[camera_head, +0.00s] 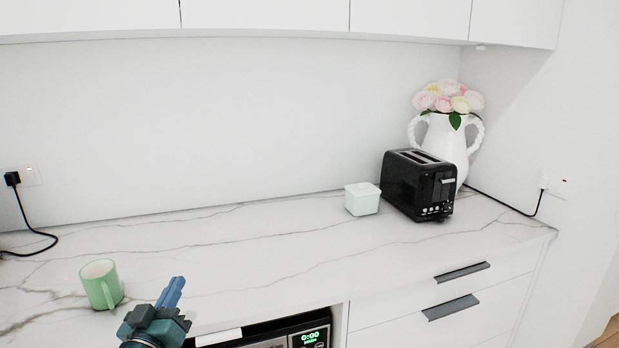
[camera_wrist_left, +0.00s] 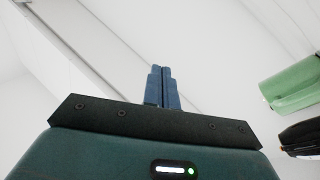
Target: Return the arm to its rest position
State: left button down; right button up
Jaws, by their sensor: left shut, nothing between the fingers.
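My left gripper (camera_head: 172,288) reaches in from the bottom edge of the head view, in front of the counter's front edge. Its blue fingers are closed together with nothing between them. They also show shut and empty in the left wrist view (camera_wrist_left: 161,82). A green mug (camera_head: 102,287) stands upright on the counter to the left of the gripper, apart from it. A green object that looks like the mug shows at the right of the left wrist view (camera_wrist_left: 292,88). My right gripper is not in view.
The marble counter (camera_head: 230,250) is clear between the mug and a pale lidded box (camera_head: 362,200). A black toaster (camera_head: 412,188) and a white flower vase (camera_head: 446,140) stand at the right. A microwave (camera_head: 300,338) sits below the counter. Drawer handles (camera_head: 451,307) stick out at the right.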

pick_arm(q)
jog(key=s+d+f+m+g+h, duration=0.1)
jog(key=s+d+f+m+g, duration=0.2)
jog(key=s+f, duration=0.8)
jog(key=s+d+f+m+g+h+p, duration=0.1)
jog(key=s+d+f+m+g, duration=0.1)
jog(key=s+d+f+g, duration=0.5)
jog(key=s+d+f, duration=0.3)
jog(key=s+f, duration=0.2)
jog(key=s, duration=0.1)
jog(key=shift+s+m, duration=0.25)
jog(key=shift+m, duration=0.15)
